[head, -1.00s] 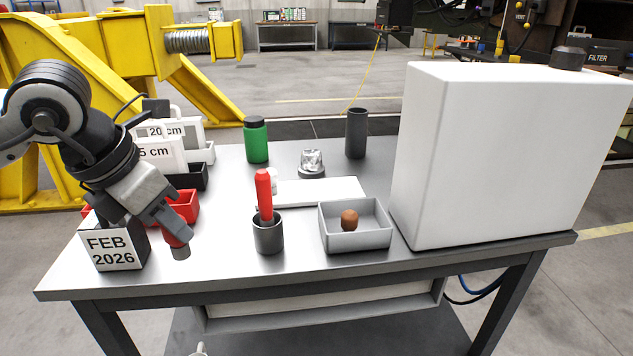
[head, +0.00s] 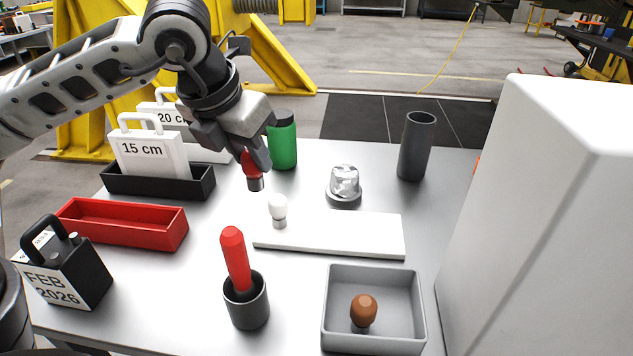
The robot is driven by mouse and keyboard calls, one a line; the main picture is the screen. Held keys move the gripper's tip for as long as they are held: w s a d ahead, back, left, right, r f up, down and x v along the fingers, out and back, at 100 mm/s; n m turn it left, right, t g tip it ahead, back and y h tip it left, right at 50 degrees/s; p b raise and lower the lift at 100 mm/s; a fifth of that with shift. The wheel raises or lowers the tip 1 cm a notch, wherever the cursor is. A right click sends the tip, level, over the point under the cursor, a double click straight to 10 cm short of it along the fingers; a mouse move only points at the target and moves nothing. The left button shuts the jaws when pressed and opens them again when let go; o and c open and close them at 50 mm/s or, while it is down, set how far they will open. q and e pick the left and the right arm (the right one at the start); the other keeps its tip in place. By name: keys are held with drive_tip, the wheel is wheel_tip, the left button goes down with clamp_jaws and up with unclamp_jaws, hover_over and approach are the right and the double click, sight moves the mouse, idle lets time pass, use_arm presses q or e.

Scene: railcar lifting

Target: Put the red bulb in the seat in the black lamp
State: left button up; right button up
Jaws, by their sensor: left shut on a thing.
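My left gripper (head: 254,160) is shut on the red bulb (head: 253,170), which points down with its dark metal base lowest. It holds the bulb above the back middle of the table, in front of the green jar. The fingers partly hide the bulb. I cannot tell for certain which thing is the black lamp. A clear dome on a dark grey round base (head: 344,192) stands to the right of the gripper, and a dark open cylinder (head: 416,146) stands farther right. My right gripper is not in view.
A white bulb (head: 279,208) stands at the white plate's (head: 340,236) left end. A grey cup (head: 248,308) holds a red stick. A grey tray (head: 375,333) holds a brown bulb. A white box (head: 545,220) blocks the right. Red bin (head: 122,232) and black calendar block (head: 72,270) are left.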

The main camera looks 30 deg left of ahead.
use_arm(q)
drive_tip(key=shift+w+a+f+p, duration=0.3)
drive_tip(key=shift+w+a+f, duration=0.35)
drive_tip(key=shift+w+f, duration=1.25)
drive_tip(key=shift+w+a+f+p, duration=0.35)
drive_tip(key=shift+w+a+f, duration=0.3)
drive_tip(key=shift+w+f, duration=1.3)
drive_tip(key=shift+w+a+f+p, duration=0.3)
drive_tip(key=shift+w+a+f, duration=0.35)
drive_tip(key=shift+w+f, duration=1.25)
drive_tip(key=shift+s+f, duration=0.25)
drive_tip(key=shift+s, duration=0.1)
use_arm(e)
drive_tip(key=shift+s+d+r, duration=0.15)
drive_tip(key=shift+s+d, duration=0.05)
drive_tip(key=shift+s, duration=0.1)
use_arm(q)
drive_tip(key=shift+f, duration=0.2)
drive_tip(key=o, duration=0.5)
drive_tip(key=shift+b, duration=0.3)
drive_tip(key=o, duration=0.5)
drive_tip(key=shift+c, duration=0.2)
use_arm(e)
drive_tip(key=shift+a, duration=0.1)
